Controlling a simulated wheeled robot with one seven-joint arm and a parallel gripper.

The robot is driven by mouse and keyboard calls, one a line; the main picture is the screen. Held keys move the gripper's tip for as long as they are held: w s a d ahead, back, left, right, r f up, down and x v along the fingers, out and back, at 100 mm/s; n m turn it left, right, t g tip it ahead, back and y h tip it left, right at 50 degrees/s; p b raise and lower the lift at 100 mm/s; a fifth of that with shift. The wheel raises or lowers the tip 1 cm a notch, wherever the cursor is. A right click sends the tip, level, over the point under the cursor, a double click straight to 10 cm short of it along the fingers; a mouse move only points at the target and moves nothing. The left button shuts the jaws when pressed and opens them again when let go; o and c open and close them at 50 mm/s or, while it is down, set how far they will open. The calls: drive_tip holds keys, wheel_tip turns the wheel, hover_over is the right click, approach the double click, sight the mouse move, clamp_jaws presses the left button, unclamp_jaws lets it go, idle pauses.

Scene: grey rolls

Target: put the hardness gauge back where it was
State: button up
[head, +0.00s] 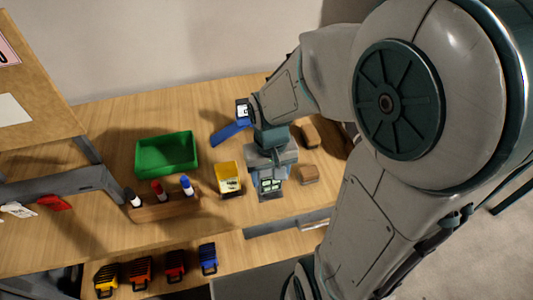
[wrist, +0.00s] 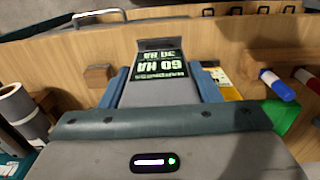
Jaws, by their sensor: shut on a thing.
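The hardness gauge (wrist: 160,92) is a grey block with a dark screen and pale green lettering, upside down in the wrist view. My gripper (wrist: 163,86) is shut on it, with one blue finger on each side. In the head view my gripper (head: 268,162) points down over the right part of the bench. I cannot tell whether the gauge touches the bench top. No marked place for the gauge can be made out.
A marker rack (head: 160,209) and a green tray (head: 167,153) stand to the left. Two brown blocks (head: 309,174) (head: 308,136) lie to the right. Padlock-like items (head: 208,259) line a lower shelf in front. A grey roll (wrist: 17,103) shows at the wrist view's left.

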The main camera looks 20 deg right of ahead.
drive_tip(key=shift+w+d+f+p, duration=0.35)
drive_tip(key=shift+w+d+f, duration=0.2)
drive_tip(key=shift+w+f, duration=1)
drive_tip(key=shift+w+d+f+p, duration=0.3)
drive_tip(key=shift+w+d+f, duration=0.2)
drive_tip(key=shift+w+f, duration=1.1)
drive_tip(key=shift+w+d+f+p, duration=0.35)
drive_tip(key=shift+w+d+f, duration=0.2)
drive_tip(key=shift+w+f, duration=1)
drive_tip(key=shift+s+f, duration=0.15)
drive_tip(key=shift+f, duration=0.15)
drive_tip(key=shift+f, duration=0.15)
drive_tip(key=o, duration=0.9)
drive_tip(key=shift+r, duration=0.2)
